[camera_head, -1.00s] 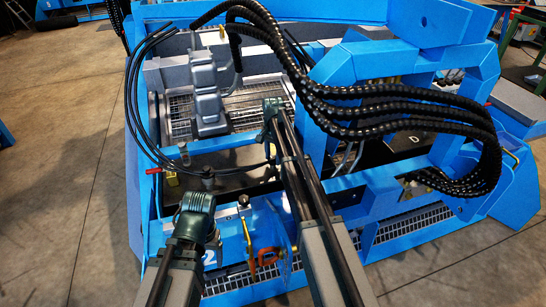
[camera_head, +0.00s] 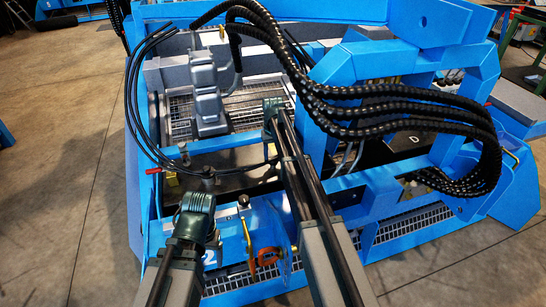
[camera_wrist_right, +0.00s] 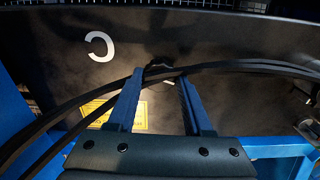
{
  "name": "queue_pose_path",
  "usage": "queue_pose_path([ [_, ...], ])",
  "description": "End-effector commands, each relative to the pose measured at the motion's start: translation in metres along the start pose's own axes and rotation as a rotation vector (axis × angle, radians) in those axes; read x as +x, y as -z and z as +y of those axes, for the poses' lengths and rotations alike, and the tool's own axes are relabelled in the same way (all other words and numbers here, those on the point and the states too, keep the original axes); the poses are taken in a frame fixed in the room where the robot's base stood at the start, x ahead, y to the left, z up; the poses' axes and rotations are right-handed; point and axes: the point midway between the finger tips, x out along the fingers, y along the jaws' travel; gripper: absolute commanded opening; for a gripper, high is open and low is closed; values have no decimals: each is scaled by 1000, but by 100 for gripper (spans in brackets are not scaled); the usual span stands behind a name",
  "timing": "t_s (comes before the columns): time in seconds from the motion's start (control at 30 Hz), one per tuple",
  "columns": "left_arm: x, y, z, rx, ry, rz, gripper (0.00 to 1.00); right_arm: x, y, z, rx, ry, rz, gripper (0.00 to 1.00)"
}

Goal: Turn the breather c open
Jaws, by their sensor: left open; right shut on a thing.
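My right gripper (camera_head: 271,105) reaches over the blue frame to the dark panel. In the right wrist view its two blue fingers (camera_wrist_right: 160,78) close in on a small dark part, which I take to be breather c (camera_wrist_right: 158,67). It is mostly hidden between the fingertips and behind black hoses, so its turn position cannot be read. A white letter C (camera_wrist_right: 99,45) is marked on the panel to its left. My left gripper (camera_head: 196,198) is open and empty above the front blue beam, apart from the breather; its fingertips are hard to make out.
Black hoses (camera_wrist_right: 245,66) cross the panel by my right fingers. A yellow label (camera_wrist_right: 118,115) lies below left. Thick ribbed hoses (camera_head: 400,112) arch over the right side. A grey valve block (camera_head: 207,90) stands at the back left. Small knobbed fittings (camera_head: 208,178) rise near my left gripper.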

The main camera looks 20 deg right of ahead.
Motion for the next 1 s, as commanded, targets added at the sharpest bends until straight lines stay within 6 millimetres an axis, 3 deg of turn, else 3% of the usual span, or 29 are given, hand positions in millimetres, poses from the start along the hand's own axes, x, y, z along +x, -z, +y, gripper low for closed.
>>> queue_pose_path([
  [1.0,0,0,0,0,0,0,81,0,0,0,-964,0,1,0],
])
